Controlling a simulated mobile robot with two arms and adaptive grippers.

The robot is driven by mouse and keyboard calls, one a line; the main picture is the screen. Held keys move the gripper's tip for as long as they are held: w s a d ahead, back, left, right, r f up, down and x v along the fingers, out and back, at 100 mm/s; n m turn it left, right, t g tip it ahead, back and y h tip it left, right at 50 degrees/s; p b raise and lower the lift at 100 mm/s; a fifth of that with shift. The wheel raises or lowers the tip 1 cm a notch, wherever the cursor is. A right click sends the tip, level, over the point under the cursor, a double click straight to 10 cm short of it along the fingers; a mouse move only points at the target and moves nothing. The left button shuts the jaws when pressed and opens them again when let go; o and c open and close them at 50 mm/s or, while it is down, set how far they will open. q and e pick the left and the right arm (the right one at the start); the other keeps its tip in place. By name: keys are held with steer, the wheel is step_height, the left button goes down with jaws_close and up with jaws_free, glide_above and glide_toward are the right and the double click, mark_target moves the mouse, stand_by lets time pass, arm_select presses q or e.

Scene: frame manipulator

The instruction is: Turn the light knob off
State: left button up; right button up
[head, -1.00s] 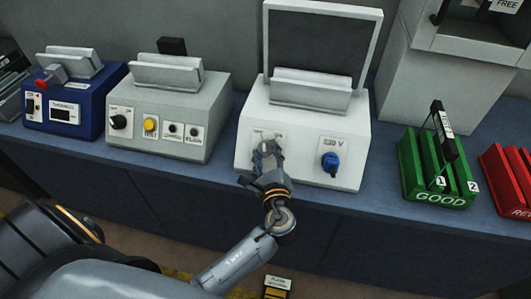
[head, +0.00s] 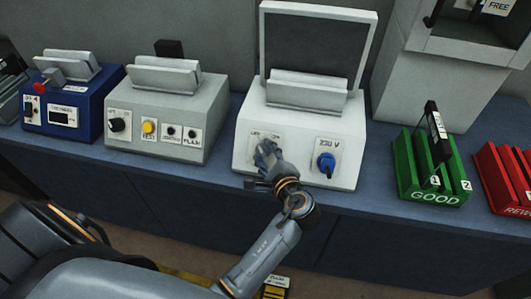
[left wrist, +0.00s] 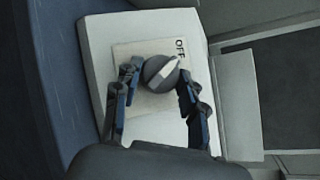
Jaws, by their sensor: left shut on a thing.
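The light knob (left wrist: 161,73) is round and dark grey with a white pointer, on a pale plate (left wrist: 140,103) marked OFF. In the left wrist view the pointer aims up and right, towards the word OFF. My left gripper (left wrist: 159,80) is shut on the knob, one finger on each side of it. In the head view my left gripper (head: 266,158) is at the left part of the front of the white box (head: 345,128), and its fingers hide the knob. My right gripper is not in view.
A blue knob (head: 326,163) under a 230 V label sits close right of my gripper. A grey box (head: 190,100) and a blue box (head: 90,98) stand to the left. A green GOOD rack (head: 412,170) and a red rack (head: 497,178) stand to the right.

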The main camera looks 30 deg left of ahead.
arm_select(q)
steer(key=o, duration=1.2)
steer(key=shift+c, duration=0.2)
